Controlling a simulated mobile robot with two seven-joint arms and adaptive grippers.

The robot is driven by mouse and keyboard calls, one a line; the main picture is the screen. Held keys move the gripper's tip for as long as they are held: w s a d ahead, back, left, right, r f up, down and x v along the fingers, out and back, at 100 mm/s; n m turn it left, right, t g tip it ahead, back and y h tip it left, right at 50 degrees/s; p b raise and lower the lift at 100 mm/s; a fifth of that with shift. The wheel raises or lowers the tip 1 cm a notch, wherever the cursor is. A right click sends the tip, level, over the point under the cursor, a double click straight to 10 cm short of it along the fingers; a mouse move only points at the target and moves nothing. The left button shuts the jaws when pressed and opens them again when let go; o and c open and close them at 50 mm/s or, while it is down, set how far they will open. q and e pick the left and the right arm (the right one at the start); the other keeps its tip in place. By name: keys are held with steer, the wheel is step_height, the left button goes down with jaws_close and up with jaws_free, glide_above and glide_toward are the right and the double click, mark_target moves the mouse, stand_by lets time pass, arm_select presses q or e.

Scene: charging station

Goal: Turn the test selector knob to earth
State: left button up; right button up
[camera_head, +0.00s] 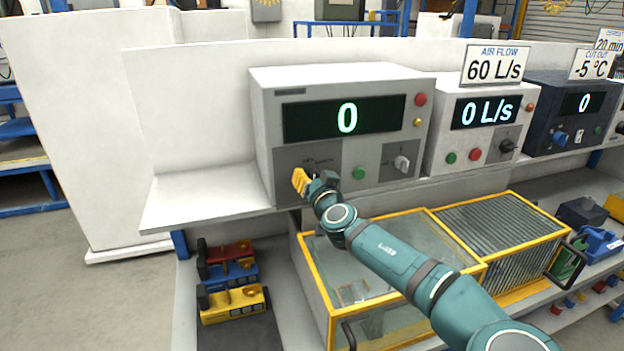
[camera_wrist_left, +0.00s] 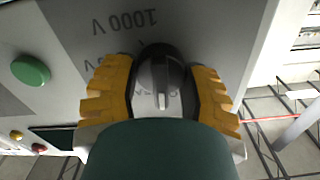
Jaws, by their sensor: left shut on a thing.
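The test selector knob (camera_wrist_left: 158,75) is dark grey and round with a raised lighter bar. It sits on the grey lower-left panel of the light grey test unit (camera_head: 405,128), whose display reads 0. My left gripper (camera_head: 301,182) is at this panel and mostly hides the knob in the head view. In the left wrist view its yellow fingers (camera_wrist_left: 161,92) are shut on the knob, one on each side. A 1000 V label shows upside down beside the knob; other lettering is partly covered, so I cannot tell which label the knob points to. My right gripper is not in view.
A green button (camera_head: 359,173) and a second grey knob (camera_head: 402,163) are right of the gripper. The unit stands on a white shelf (camera_head: 205,205). A yellow-framed glass box (camera_head: 318,271) lies below my arm. An air-flow unit (camera_head: 440,133) stands to the right.

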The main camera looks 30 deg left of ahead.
arm_select(q)
steer(key=m+b, duration=0.1)
steer(key=m, duration=0.2)
steer(key=shift+m, duration=0.4)
steer(key=shift+w+f+m+b, duration=0.1)
steer(key=shift+m+b, duration=0.35)
steer(key=shift+m, duration=2.15)
steer(key=o, duration=1.2)
steer(key=v, duration=0.7)
steer(key=shift+d, duration=0.2)
